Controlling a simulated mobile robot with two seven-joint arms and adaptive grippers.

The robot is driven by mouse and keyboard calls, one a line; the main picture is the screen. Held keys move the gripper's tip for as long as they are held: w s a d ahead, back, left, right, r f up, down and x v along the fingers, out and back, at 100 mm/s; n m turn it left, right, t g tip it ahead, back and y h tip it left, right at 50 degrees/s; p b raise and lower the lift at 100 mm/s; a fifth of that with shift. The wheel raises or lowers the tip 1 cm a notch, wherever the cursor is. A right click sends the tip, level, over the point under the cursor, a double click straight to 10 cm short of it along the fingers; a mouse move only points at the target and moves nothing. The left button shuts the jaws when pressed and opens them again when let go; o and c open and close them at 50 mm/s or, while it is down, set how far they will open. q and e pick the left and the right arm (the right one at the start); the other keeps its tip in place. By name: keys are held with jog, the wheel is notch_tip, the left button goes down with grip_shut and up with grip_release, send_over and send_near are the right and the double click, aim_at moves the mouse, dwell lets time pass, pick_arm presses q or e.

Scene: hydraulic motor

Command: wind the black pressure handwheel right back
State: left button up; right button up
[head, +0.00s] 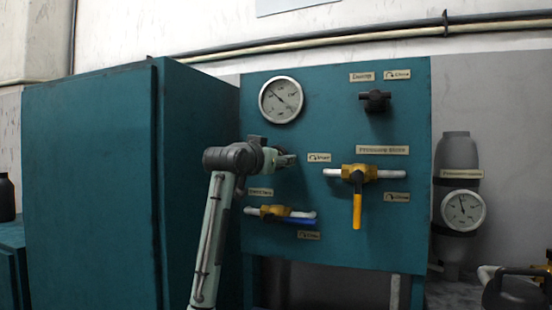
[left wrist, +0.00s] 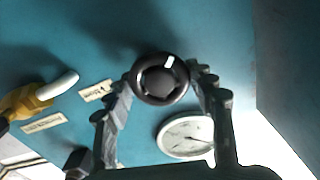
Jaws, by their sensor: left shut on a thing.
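The black handwheel (left wrist: 160,86) is a round knob with a white mark near its upper right rim in the left wrist view. My left gripper (head: 286,160) is at the teal panel (head: 330,235), below the upper gauge. In the left wrist view its fingers (left wrist: 165,80) stand on both sides of the handwheel and are shut on it. In the head view the gripper hides the handwheel. My right gripper is not in view.
A round gauge (head: 281,100) sits above my gripper. A black knob (head: 375,101) is at the upper right. A yellow-handled valve (head: 357,205) and a blue-handled valve (head: 285,213) are lower. A teal cabinet (head: 90,190) stands left. A grey cylinder (head: 457,152) stands right.

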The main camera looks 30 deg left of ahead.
pick_arm(q)
jog(key=n, duration=0.4)
jog(key=shift+n, duration=2.3)
jog(key=shift+a, duration=0.1)
jog(key=o, duration=1.2)
jog(key=v, duration=1.2)
